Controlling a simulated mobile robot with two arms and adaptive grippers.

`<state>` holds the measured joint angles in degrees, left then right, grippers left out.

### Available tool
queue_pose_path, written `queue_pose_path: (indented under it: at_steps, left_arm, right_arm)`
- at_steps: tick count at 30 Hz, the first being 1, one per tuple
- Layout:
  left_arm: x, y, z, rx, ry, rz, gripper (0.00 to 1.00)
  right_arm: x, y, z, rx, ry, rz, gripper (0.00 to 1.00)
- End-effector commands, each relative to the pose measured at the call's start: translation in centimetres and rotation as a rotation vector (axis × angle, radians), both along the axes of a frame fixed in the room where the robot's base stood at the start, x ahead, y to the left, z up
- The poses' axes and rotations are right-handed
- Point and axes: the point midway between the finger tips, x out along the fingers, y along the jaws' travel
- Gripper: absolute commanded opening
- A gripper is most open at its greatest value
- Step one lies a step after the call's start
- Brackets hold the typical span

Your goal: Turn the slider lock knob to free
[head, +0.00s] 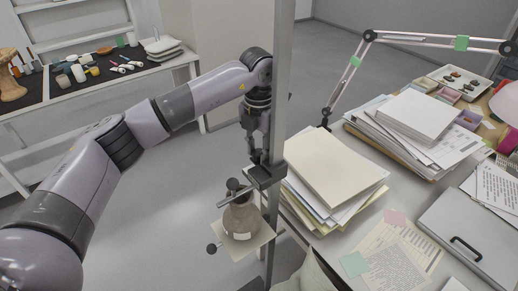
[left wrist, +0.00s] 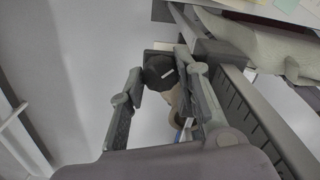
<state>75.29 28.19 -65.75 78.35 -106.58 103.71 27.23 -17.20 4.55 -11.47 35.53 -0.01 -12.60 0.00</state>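The slider (head: 267,176) is a dark block on the upright metal post (head: 281,90) in the head view. A dark round knob (left wrist: 159,72) with a white pointer line shows in the left wrist view. The line lies slanted, nearly level. My left gripper (head: 258,150) is just above the slider. In the left wrist view my left gripper (left wrist: 160,75) is open, with one finger on each side of the knob. I cannot tell whether either finger touches it. In the head view I cannot make out this knob clearly near the fingers. My right gripper is not in view.
A brown round vessel (head: 241,221) stands below the slider, with a small dark knob (head: 212,248) beside it. Paper stacks (head: 330,168) crowd the desk right of the post. A jointed lamp arm (head: 350,70) rises behind. Open floor lies left of the post.

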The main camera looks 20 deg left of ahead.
Motion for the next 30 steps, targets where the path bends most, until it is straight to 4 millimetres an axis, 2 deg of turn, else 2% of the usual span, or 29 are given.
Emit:
queue_pose_path:
  at_steps: [10,14,17,27,30]
  left_arm:
    - [0.0,0.0,0.0,0.0,0.0,-0.001,0.38]
    - [0.1,0.0,0.8,0.0,-0.003,-0.001,0.38]
    - [0.1,0.0,2.2,0.0,-0.004,-0.001,0.38]
    - [0.1,0.0,9.3,0.0,-0.004,0.0,0.38]
    - [0.0,0.0,10.7,0.0,-0.002,-0.001,0.38]
  right_arm:
    - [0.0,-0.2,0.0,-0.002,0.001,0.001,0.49]
    - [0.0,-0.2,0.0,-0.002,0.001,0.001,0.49]
    - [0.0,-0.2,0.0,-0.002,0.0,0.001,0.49]
    - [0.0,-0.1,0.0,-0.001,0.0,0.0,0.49]
    - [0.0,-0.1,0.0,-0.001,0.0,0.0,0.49]
